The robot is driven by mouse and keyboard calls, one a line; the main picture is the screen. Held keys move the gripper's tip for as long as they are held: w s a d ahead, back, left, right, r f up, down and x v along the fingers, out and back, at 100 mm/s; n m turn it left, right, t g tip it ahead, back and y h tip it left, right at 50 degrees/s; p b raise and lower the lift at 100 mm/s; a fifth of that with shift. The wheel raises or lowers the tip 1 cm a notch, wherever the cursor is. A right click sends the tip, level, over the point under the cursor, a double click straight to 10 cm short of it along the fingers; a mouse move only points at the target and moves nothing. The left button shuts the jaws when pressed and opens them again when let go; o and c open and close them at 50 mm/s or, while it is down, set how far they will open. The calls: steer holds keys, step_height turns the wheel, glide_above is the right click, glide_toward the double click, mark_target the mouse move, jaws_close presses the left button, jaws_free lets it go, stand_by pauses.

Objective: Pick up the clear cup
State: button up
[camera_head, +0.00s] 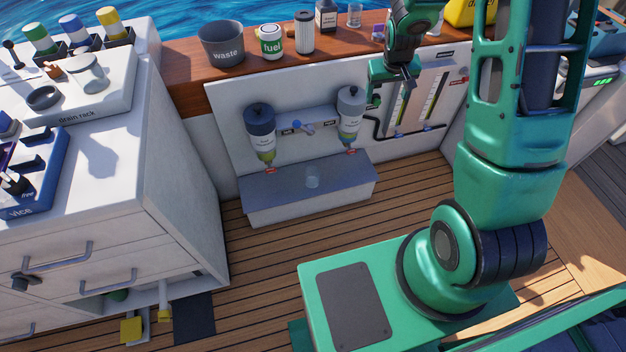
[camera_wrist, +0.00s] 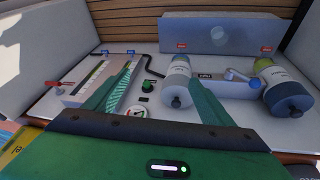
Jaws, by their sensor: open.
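A small clear cup (camera_head: 312,176) stands on the grey step below the two filter bottles in the head view. It shows faintly in the wrist view (camera_wrist: 219,35) on the same grey step (camera_wrist: 185,32). Another clear vessel (camera_head: 354,15) stands on the wooden ledge at the back. My gripper (camera_head: 392,84) is open and empty, in front of the panel, above and to the right of the cup on the step. In the wrist view its two green fingers (camera_wrist: 165,78) are spread, with the cup well beyond them.
Two filter bottles (camera_head: 260,133) (camera_head: 349,112) hang on the panel above the step. A gauge panel (camera_head: 415,100) is at right. A white cabinet (camera_head: 180,190) stands left. The deck before the step is clear.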

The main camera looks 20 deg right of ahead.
steer(key=w+a+f+n+t, duration=0.1)
steer(key=w+a+f, duration=0.25)
steer(key=f, duration=0.35)
steer(key=w+a+f, duration=0.2)
steer(key=w+f, duration=0.2)
steer(key=f, duration=0.2)
steer(key=n+t+y, duration=0.2)
steer(key=t+y, duration=0.1)
steer(key=t, duration=0.3)
glide_toward(310, 173)
step_height(310, 173, up, 6)
steer(key=w+d, duration=0.1)
steer(key=s+a+f+t, duration=0.2)
steer(key=s+f+t, duration=0.1)
steer(key=s+f, duration=0.35)
steer(key=shift+m+h, duration=0.3)
steer(key=shift+m, duration=0.1)
steer(key=shift+d+x, duration=0.2)
steer(key=shift+x, duration=2.6)
steer(key=shift+d+x, duration=0.15)
steer(key=shift+x, duration=2.65)
steer(key=shift+r, duration=0.1)
steer(key=c, duration=1.1)
